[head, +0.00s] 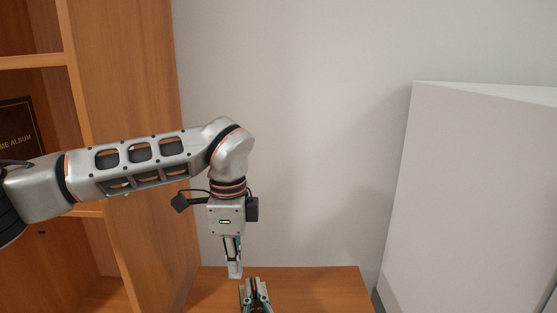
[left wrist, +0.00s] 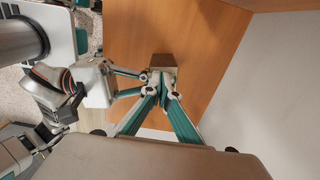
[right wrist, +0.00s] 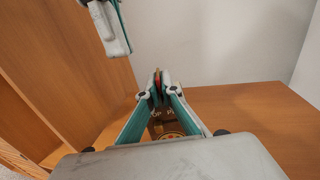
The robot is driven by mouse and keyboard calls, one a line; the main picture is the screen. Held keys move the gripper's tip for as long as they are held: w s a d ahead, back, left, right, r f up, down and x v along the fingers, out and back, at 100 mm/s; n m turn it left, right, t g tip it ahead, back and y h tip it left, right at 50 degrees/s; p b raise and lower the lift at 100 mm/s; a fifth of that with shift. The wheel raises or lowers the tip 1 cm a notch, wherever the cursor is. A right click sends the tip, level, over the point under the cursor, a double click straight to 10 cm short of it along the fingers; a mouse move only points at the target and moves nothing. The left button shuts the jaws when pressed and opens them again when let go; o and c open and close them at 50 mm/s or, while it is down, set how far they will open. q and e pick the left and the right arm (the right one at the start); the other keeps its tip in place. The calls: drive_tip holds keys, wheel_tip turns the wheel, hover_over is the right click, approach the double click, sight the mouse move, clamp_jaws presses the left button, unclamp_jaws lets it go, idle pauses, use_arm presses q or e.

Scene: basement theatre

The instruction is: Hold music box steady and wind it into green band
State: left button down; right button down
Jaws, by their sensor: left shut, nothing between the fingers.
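The music box (left wrist: 163,60) is a small brown box on the wooden surface, seen in the left wrist view beyond my left fingertips. In the right wrist view part of its brown face with gold lettering and a round gold emblem (right wrist: 168,128) shows between my right fingers. My left gripper (head: 235,274) points down, shut and empty, close to the box; whether it touches the box is unclear. My right gripper (right wrist: 160,84) is at the box, with a small red and dark part between its closely spaced fingertips. I cannot tell whether it grips that part. No green band is visible.
A wooden surface (head: 325,285) extends bare to the right of the grippers, against a plain wall. A tall wooden shelf unit (head: 125,90) with a dark album (head: 18,130) stands at left. A large white panel (head: 475,190) stands at right.

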use_arm(q)
drive_tip(key=shift+f, duration=2)
drive_tip(key=shift+w+d, duration=0.25)
drive_tip(key=shift+d, duration=0.3)
drive_tip(key=shift+w+a, duration=0.1)
drive_tip(key=shift+w, duration=0.4)
drive_tip(key=shift+w, duration=0.5)
idle(0.4)
drive_tip(key=shift+w+a, duration=0.15)
drive_tip(key=shift+a, duration=0.1)
wheel_tip(320, 180, up, 6)
idle(0.5)
